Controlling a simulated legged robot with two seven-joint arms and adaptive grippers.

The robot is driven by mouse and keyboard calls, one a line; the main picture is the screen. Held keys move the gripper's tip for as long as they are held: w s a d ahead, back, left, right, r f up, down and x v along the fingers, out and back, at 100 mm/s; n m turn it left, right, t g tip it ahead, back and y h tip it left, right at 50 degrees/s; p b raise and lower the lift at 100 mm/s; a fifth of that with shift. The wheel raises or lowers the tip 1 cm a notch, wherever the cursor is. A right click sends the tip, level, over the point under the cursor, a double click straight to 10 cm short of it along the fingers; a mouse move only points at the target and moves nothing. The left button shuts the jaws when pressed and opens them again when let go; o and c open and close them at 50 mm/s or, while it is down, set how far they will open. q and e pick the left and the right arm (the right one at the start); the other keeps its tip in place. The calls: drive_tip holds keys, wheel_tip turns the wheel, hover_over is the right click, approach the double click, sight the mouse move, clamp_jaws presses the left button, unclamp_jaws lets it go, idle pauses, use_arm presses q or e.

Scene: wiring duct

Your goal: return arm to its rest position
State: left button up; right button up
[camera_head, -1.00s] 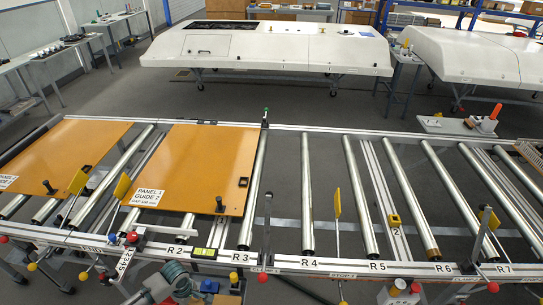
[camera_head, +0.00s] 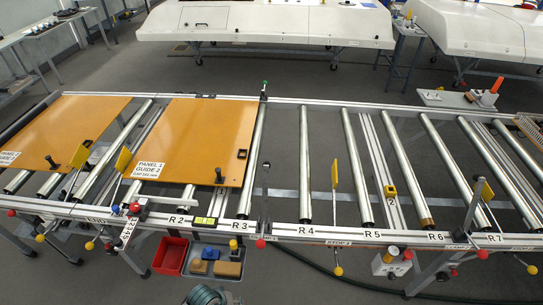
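No gripper fingers show in the head camera view. A rounded grey-teal part (camera_head: 205,295) is at the bottom edge, left of centre; it looks like a piece of my own arm, cut off by the frame. It is below the rail and apart from the panels. Whether it is the left or right arm cannot be told from this part alone.
A roller conveyor (camera_head: 305,180) spans the view. Two orange panels, left (camera_head: 62,130) and right (camera_head: 195,138), lie on its left half. A red bin (camera_head: 170,255) and small blocks (camera_head: 228,268) sit below the front rail. White housings (camera_head: 265,25) stand behind.

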use_arm(q)
drive_tip(key=s+a+r+m+t+y, duration=0.1)
drive_tip(key=s+a+r+m+y, duration=0.2)
drive_tip(key=s+a, duration=0.55)
wheel_tip(320, 180, down, 23)
drive_tip(key=s+d+m+g, duration=0.1)
drive_tip(key=s+d+m, duration=0.1)
drive_tip(key=s, duration=0.1)
drive_tip(key=s+a+f+g, duration=0.1)
drive_tip(key=s+a+f, duration=0.1)
drive_tip(key=s+f, duration=1.2)
wheel_tip(320, 180, down, 4)
drive_tip(key=shift+s+a+f, duration=0.1)
drive_tip(key=shift+s+a, duration=0.3)
use_arm(e)
drive_tip(key=shift+s+d+f, duration=0.1)
drive_tip(key=shift+s+d, duration=0.05)
drive_tip(key=shift+d, duration=0.4)
